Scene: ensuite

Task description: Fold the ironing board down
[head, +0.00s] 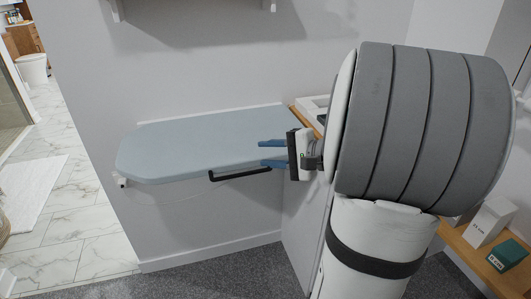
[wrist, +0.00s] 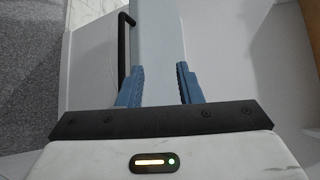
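The ironing board (head: 190,140) juts out level from the wall, with a pale blue-grey cover and a rounded left end. A black bar handle (head: 240,173) runs along its front edge. My gripper (head: 262,153) is at the board's right end, with its two blue fingers apart and pointing left. In the wrist view my gripper (wrist: 160,82) is open, and the board (wrist: 158,40) runs away from me between and beyond the fingers. The handle (wrist: 123,45) lies ahead to the left of the fingers. I cannot tell whether the fingers touch the board.
A wooden counter (head: 457,243) with a white box (head: 489,221) and a green box (head: 507,255) is at the right. A shelf (head: 190,5) is on the wall above. Grey carpet (head: 220,275) is clear below the board. A tiled bathroom floor (head: 90,225) lies left.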

